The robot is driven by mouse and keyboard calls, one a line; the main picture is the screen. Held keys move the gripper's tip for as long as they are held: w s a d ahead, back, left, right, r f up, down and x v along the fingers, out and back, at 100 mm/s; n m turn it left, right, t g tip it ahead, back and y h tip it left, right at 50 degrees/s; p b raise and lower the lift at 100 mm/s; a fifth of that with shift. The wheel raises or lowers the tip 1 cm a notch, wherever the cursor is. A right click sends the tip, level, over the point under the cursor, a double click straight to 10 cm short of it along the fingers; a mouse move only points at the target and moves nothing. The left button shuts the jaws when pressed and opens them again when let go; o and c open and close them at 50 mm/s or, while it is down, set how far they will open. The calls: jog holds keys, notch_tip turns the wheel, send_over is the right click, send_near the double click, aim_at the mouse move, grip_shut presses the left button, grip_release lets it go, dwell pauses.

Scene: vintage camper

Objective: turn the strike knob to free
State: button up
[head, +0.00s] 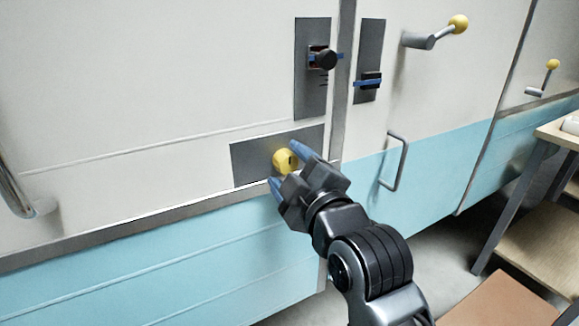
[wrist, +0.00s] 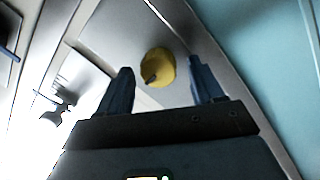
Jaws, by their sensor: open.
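A round yellow knob (head: 284,160) with a dark mark on its face sits on a grey plate (head: 249,164) low on the camper door. Which knob is the strike knob cannot be told from labels. My gripper (head: 287,167) is open in front of the yellow knob, with its blue fingertips to either side of it in the picture. In the wrist view, the yellow knob (wrist: 158,67) shows beyond and between the two fingers (wrist: 163,85), apparently not touched. A black knob (head: 326,59) with a blue piece sits on a taller grey plate above.
Right of the door seam, another grey plate carries a black and blue latch (head: 368,81). A grey pull handle (head: 393,162) and a yellow-tipped crank (head: 436,34) stick out farther right. A wooden table (head: 560,130) stands at the far right.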

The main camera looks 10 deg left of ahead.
jog(key=shift+w+a, duration=0.1)
jog(key=shift+w, duration=0.1)
jog(key=c, duration=1)
